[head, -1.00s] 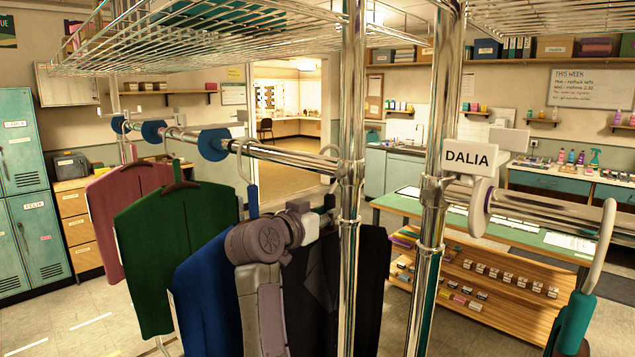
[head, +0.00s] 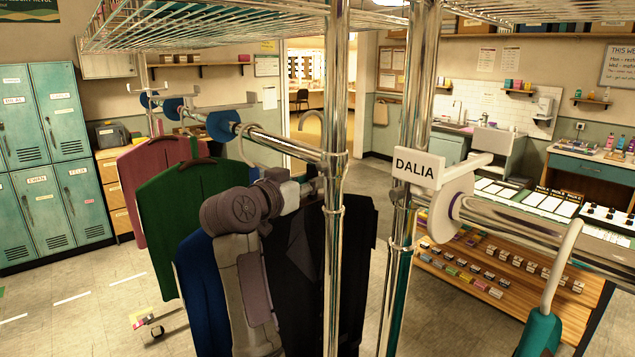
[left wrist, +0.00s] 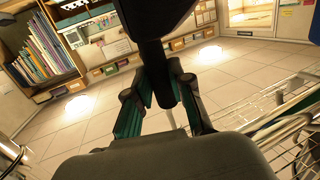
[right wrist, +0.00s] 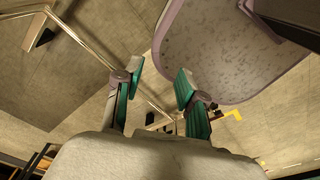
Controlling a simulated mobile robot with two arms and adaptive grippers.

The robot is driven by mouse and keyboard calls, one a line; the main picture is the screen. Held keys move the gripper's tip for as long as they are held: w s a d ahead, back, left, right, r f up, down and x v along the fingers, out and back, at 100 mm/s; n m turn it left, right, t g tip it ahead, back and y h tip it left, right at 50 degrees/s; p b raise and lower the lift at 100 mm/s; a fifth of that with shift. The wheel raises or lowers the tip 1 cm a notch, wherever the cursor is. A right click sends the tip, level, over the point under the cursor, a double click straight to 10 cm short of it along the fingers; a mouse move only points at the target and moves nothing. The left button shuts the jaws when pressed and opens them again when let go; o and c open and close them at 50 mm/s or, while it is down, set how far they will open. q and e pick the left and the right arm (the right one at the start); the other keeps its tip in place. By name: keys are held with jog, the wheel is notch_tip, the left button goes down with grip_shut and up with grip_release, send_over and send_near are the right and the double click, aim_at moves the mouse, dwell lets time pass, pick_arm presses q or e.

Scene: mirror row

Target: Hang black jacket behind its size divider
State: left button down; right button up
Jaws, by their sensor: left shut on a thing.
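The black jacket (head: 357,270) hangs upright from its hanger beside the near end of the left rail (head: 285,145), partly behind a chrome post. My left gripper (head: 302,190) is shut on the hanger's dark neck (left wrist: 157,55), which shows between its fingers in the left wrist view. A pale hook (head: 311,118) rises above the rail; I cannot tell whether it rests on it. Blue round dividers (head: 223,126) sit along the rail; their size marks are not readable. My right gripper (right wrist: 155,95) is open and empty in the right wrist view; it is not seen in the head view.
Blue (head: 203,290), green (head: 195,225) and pink (head: 138,205) jackets hang to the left of the black one. Chrome posts (head: 336,230) stand close in front. A DALIA sign (head: 418,168) and pale disc (head: 448,207) are on the right rail. A wire shelf (head: 200,25) is overhead.

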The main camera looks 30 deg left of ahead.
pick_arm(q)
jog(key=shift+s+d+r, duration=0.1)
jog(key=shift+s+d, duration=0.05)
jog(key=shift+s, duration=0.15)
jog(key=shift+s+a, duration=0.25)
jog(key=shift+s, duration=0.65)
jog(key=shift+s+a, duration=0.4)
jog(key=shift+s, duration=0.25)
jog(key=shift+s+a, duration=0.25)
jog(key=shift+s, duration=0.55)
notch_tip(320, 180, down, 2)
jog(key=shift+a+b, duration=0.1)
jog(key=shift+b, duration=0.95)
jog(key=shift+f+b, duration=0.3)
jog(key=shift+f, duration=0.4)
pick_arm(e)
jog(key=d+f, duration=0.1)
jog(key=w+d+f, duration=0.1)
jog(key=f, duration=0.1)
jog(key=shift+d, duration=0.1)
